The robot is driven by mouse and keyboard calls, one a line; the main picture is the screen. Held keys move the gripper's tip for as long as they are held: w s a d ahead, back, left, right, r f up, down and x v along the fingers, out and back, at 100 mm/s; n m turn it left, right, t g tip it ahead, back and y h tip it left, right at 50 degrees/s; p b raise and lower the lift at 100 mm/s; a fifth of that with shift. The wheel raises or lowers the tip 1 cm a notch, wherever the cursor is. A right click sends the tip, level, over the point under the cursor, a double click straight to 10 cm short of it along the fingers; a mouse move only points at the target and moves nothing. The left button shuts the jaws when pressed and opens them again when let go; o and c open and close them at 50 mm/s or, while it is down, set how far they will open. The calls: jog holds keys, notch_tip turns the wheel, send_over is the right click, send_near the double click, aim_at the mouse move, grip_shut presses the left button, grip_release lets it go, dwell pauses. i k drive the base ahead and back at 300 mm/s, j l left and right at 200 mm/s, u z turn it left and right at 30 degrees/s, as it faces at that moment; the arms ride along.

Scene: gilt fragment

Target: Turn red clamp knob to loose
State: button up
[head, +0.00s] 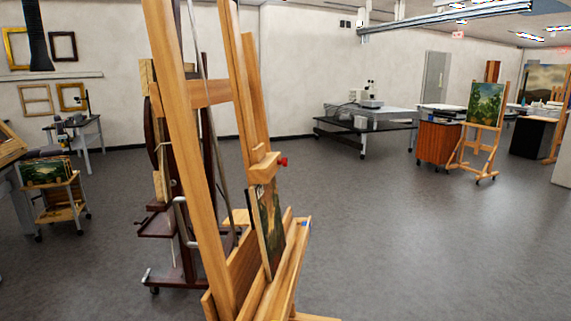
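The red clamp knob (283,162) is small and sits on the right side of the wooden clamp block (265,167) of a tall wooden easel (192,120). The block is just above the top of a dark framed painting (270,230), which stands on the easel's ledge (292,258). The easel is close in front of me, seen from its side. The knob is too small to tell whether it is tight or loose. My gripper is not in this view.
A dark red easel (187,245) stands behind the near one. A cart with paintings (62,205) is at left. A table (365,127), a wooden cabinet (438,145) and another easel (478,150) stand farther back. The grey floor (430,245) at right is clear.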

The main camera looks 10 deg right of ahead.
aim_at(284, 162)
jog(key=l+u, duration=0.3)
jog(key=l, duration=0.35)
jog(key=l+u, duration=0.3)
jog(key=l, duration=0.35)
jog(key=k+l+u, duration=0.25)
jog(key=l, duration=0.35)
jog(key=i+l+u, duration=0.1)
jog(key=l+u, duration=0.4)
jog(key=l, duration=0.4)
jog(key=l+u, duration=0.45)
jog(key=l, duration=0.4)
jog(key=i+l+u, duration=0.4)
jog(key=l+u, duration=0.15)
jog(key=i+l+u, duration=0.1)
jog(key=l+u, duration=0.2)
jog(key=i+l+u, duration=0.2)
jog(key=i+l, duration=0.05)
jog(key=l, duration=0.1)
